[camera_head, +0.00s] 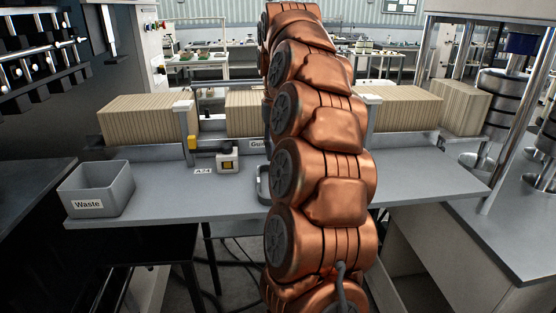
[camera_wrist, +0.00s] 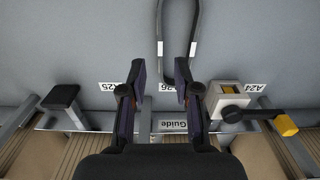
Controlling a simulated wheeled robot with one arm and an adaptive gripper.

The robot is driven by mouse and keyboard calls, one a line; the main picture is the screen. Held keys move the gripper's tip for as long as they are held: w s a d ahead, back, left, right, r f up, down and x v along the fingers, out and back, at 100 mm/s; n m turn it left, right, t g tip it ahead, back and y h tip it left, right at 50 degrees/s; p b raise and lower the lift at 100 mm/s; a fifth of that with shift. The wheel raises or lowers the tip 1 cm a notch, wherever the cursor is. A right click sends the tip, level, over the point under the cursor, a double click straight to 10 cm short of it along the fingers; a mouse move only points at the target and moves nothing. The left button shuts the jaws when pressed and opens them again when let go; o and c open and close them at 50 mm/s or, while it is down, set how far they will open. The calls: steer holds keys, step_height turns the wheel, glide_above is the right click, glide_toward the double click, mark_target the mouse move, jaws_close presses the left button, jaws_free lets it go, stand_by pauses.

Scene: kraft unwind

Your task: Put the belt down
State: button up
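A dark belt (camera_wrist: 160,38) shows as a narrow loop over the grey tabletop in the wrist view, and it appears to lie flat. In the head view a small part of the belt (camera_head: 262,186) shows at the left edge of my arm; the rest is hidden. The near end of the belt reaches between the fingertips. Its right strand passes close to the right finger; I cannot tell whether they touch. In the head view my arm hides the gripper.
A grey waste bin (camera_head: 103,190) stands at the table's (camera_head: 165,205) left end. A small box with a yellow button (camera_head: 228,160) stands by label A24 (camera_head: 203,171). The Guide plate (camera_wrist: 173,125) and stacked kraft packs (camera_head: 150,117) line the back. The table's front left is clear.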

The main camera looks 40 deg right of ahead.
steer(key=shift+r+p, duration=1.2)
steer(key=shift+r, duration=0.65)
